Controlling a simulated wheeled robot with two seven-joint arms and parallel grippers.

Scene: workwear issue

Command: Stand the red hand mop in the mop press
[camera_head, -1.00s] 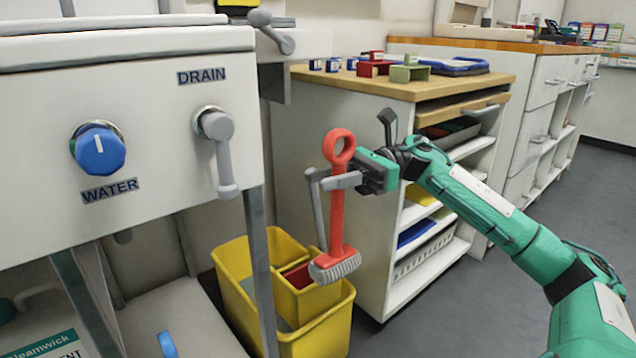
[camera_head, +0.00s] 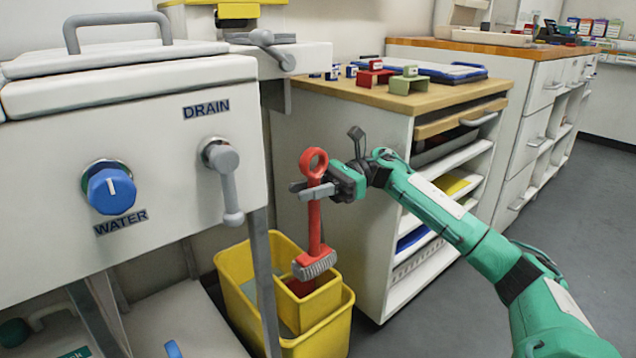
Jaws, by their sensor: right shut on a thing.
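The red hand mop (camera_head: 315,225) hangs nearly upright, its ring at the top and its grey fringed head at the bottom. My right gripper (camera_head: 312,190) is shut on its handle just below the ring. The mop press appears to be the yellow box with a red inside (camera_head: 318,304) at the right side of the yellow bucket (camera_head: 240,285). The mop's head overlaps the press opening in the picture and hides part of it. I cannot tell whether the head is above the opening or inside it. My left gripper is not in view.
A white sink unit with a blue WATER knob (camera_head: 111,190) and a grey DRAIN lever (camera_head: 226,180) stands at left, its leg in front of the bucket. A wood-topped shelf unit (camera_head: 345,82) with small red and green blocks stands close behind the mop.

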